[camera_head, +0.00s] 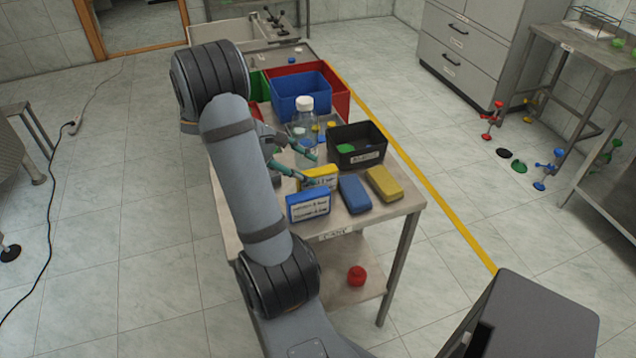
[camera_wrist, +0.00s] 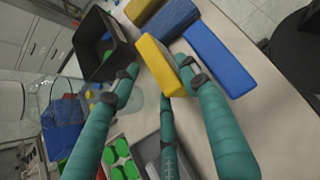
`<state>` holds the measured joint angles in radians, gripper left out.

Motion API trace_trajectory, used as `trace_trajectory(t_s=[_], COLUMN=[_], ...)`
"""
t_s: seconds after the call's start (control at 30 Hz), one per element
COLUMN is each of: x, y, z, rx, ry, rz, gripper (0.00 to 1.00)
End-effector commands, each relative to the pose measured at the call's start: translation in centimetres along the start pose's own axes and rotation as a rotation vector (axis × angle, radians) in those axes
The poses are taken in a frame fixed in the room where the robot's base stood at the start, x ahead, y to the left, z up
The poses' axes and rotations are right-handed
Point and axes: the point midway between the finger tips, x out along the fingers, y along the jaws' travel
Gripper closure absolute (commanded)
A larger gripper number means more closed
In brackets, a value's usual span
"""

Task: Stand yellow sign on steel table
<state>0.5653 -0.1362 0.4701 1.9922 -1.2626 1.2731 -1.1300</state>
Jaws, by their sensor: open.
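A yellow sign (camera_head: 320,176) with a white label stands on edge on the cart top, just behind a blue sign (camera_head: 308,205). Another yellow sign (camera_head: 384,183) lies flat near the cart's right edge. My gripper (camera_head: 312,169) is open above the cart, its teal fingers around the upright yellow sign. In the wrist view this yellow sign (camera_wrist: 163,72) lies between the fingertips (camera_wrist: 163,84); contact cannot be told, and its lower part is hidden. A grey steel table (camera_head: 548,34) with a wire rack is at the right rear.
A flat blue sign (camera_head: 355,193), a black bin (camera_head: 371,150) and a clear bottle (camera_head: 304,125) crowd the cart (camera_head: 405,206). Blue (camera_head: 299,97) and red (camera_head: 341,101) bins stand behind.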

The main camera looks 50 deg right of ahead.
Motion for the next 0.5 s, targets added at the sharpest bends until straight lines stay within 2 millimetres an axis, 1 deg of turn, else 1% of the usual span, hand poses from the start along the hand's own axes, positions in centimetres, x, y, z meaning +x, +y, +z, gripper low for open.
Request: trace_trajectory(t_s=[0.13,0.3,0.4,0.5], x=[1.5,4.1,5.0,5.3], y=[0.0,0.2,0.2,0.2], z=[0.1,0.3,0.3,0.3], rx=[-0.003,-0.002,-0.003,-0.003], ry=[0.000,0.000,0.000,0.000], rz=[-0.001,-0.001,0.001,0.003], gripper=[0.55,0.55,0.55,0.55])
